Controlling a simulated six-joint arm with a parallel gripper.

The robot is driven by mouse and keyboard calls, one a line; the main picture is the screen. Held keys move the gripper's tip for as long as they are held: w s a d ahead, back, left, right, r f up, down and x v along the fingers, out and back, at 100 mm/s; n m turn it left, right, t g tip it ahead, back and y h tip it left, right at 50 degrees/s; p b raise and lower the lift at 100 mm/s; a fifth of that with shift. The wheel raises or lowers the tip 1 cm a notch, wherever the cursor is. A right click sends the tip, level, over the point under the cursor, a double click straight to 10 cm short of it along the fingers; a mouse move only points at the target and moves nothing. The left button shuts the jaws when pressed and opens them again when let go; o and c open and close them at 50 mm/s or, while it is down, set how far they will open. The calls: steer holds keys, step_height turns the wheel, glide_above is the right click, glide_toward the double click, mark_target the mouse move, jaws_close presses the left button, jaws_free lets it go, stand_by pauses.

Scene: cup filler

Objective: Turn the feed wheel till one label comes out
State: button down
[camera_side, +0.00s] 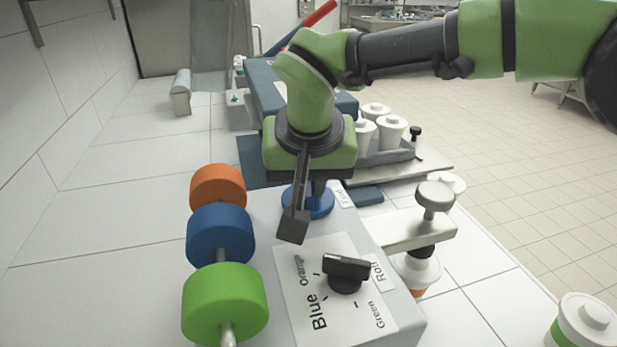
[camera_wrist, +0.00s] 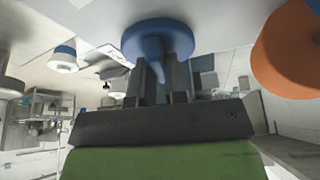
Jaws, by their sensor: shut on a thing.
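The feed wheel (camera_side: 318,212) is a blue disc on top of the pale machine, beside a small tag that seems to read "Feed". In the wrist view the wheel (camera_wrist: 140,38) has a raised blue bar across it. My gripper (camera_side: 317,187) points down over the wheel. In the wrist view my gripper's dark fingers (camera_wrist: 164,72) stand on either side of the bar and are shut on it. My gripper and its dark bracket hide part of the wheel in the side view. I cannot make out a label coming out.
Orange (camera_side: 217,187), blue (camera_side: 220,235) and green (camera_side: 225,302) rolls stand along the machine's left side. A black selector knob (camera_side: 345,274) sits on a printed plate in front. A press-like arm with a round knob (camera_side: 434,196) is on the right. White lidded cups (camera_side: 390,131) stand behind.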

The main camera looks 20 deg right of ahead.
steer(key=shift+m, duration=0.3)
steer(key=c, duration=1.1)
jaws_free()
steer(key=shift+c, duration=0.2)
